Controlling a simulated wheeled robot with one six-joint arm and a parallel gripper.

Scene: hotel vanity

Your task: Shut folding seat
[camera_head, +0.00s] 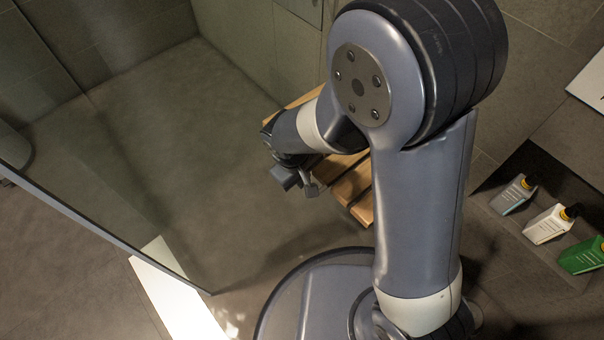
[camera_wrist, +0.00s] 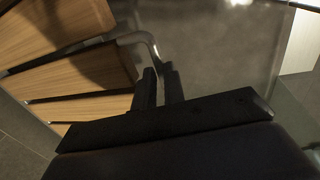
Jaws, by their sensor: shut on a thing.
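The folding seat has light wooden slats with dark gaps. In the head view its slats (camera_head: 356,192) show behind my arm, which hides much of the seat. In the wrist view the slats (camera_wrist: 70,82) fill the left side. My gripper (camera_wrist: 160,73) is shut on this bar. In the head view my gripper (camera_head: 308,186) is at the seat's left edge. The slats look lowered from the wall, but their exact tilt is hard to tell.
Several bottles, grey (camera_head: 514,194), white (camera_head: 552,224) and green (camera_head: 582,256), stand in a wall niche at the right. A glass panel (camera_head: 100,170) stands at the left by a white sill (camera_head: 180,298). The shower floor (camera_head: 190,150) left of the seat is clear.

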